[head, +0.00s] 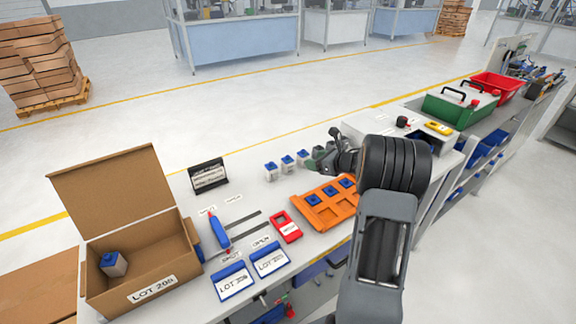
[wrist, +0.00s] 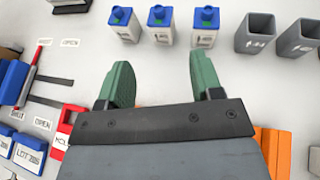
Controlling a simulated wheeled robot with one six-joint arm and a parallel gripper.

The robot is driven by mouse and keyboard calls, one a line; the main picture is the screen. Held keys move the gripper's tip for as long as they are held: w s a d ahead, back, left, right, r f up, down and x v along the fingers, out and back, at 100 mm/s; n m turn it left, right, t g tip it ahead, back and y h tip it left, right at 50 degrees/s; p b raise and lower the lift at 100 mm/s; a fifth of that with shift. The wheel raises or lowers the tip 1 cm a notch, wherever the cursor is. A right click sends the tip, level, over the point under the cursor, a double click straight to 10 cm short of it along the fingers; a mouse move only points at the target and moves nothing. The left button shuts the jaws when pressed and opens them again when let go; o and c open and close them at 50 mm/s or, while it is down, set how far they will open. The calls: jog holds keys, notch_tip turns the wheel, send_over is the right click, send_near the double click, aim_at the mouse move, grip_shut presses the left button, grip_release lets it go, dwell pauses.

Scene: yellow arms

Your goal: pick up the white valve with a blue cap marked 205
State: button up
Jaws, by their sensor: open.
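Three white valves with blue caps stand upright in a row on the bench: a left one (wrist: 124,25), a middle one (wrist: 160,25) and a right one (wrist: 205,27). They also show in the head view, the leftmost (head: 271,173) most clearly. Their markings are too small to read, so I cannot tell which is 205. My gripper (wrist: 160,82) is open and empty, its green fingers apart and short of the row. In the head view my gripper (head: 318,158) is just right of the valves. Another white, blue-capped valve (head: 114,266) lies in the cardboard box.
The open cardboard box (head: 150,285) reads LOT 205. Two grey containers (wrist: 255,33) (wrist: 297,37) stand right of the valves. An orange tray (head: 322,217) holds blue parts. A red device (head: 285,227), blue tool (head: 218,230) and black sign (head: 208,176) are nearby.

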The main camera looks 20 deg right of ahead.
jog(key=p, duration=0.1)
send_near(289, 158)
jog(key=x, duration=0.4)
jog(key=shift+p+x, duration=1.1)
jog(key=shift+x, duration=1.55)
jog(key=c, duration=0.8)
jog(key=shift+r, duration=0.1)
